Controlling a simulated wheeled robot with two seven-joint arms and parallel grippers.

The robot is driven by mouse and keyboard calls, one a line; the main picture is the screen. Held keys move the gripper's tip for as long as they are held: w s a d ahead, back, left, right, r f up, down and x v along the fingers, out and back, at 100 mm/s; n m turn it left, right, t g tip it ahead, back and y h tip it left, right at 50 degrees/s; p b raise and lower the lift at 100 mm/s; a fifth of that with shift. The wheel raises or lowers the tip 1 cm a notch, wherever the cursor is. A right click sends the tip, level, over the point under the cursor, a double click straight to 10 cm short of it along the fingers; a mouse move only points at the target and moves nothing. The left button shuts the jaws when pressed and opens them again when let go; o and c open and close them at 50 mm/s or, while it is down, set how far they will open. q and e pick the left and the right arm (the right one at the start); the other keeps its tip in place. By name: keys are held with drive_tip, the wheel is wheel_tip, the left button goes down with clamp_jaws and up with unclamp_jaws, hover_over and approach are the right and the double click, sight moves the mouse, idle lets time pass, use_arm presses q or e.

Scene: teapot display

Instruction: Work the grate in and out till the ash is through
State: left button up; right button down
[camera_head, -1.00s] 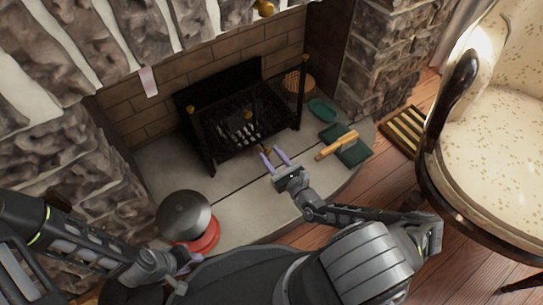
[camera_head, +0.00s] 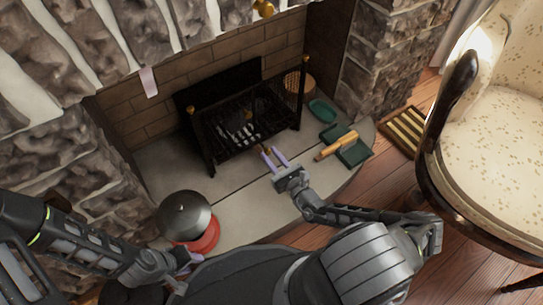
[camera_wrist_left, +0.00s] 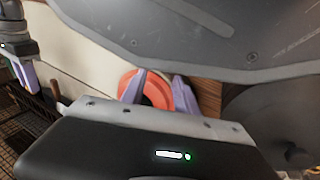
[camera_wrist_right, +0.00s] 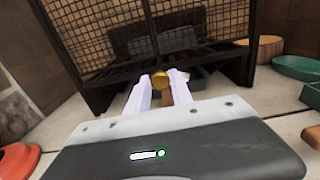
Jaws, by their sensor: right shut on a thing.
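The black fireplace grate (camera_head: 225,148) stands on the hearth behind a mesh front, with pale pieces (camera_head: 240,135) showing inside; I cannot tell whether they are ash. A brass knob (camera_wrist_right: 160,77) sticks out low at its front. My right gripper (camera_head: 272,152) is at this knob; in the right wrist view its lilac fingers (camera_wrist_right: 160,88) are shut on it from both sides. My left gripper (camera_wrist_left: 160,85) is open and empty beside a red base, low at the left of the head view, mostly hidden there by my arm and body.
A grey-domed red pot (camera_head: 186,214) stands on the hearth at the left. A wooden-handled tool (camera_head: 336,146) lies across a green pan (camera_head: 355,154) at the right, near a green dish (camera_head: 321,110). A cream armchair (camera_head: 500,140) stands farther right.

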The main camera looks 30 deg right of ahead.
sight(269, 153)
drive_tip(key=shift+w, duration=0.1)
idle(0.5)
drive_tip(key=w, duration=0.3)
drive_tip(key=shift+w+a, duration=0.2)
drive_tip(key=shift+w, duration=0.1)
drive_tip(key=shift+w+r, duration=0.1)
drive_tip(key=shift+w, duration=0.15)
drive_tip(key=c, duration=1.2)
unclamp_jaws()
drive_tip(key=shift+w, duration=0.1)
drive_tip(key=shift+o, duration=0.2)
drive_tip(key=shift+s+p, duration=0.55)
drive_tip(key=shift+s, duration=0.05)
drive_tip(key=s, duration=0.2)
drive_tip(key=s+p, duration=0.1)
drive_tip(key=s, duration=0.1)
drive_tip(key=s+d+p, duration=0.1)
drive_tip(key=s, duration=0.1)
drive_tip(key=shift+s, duration=0.3)
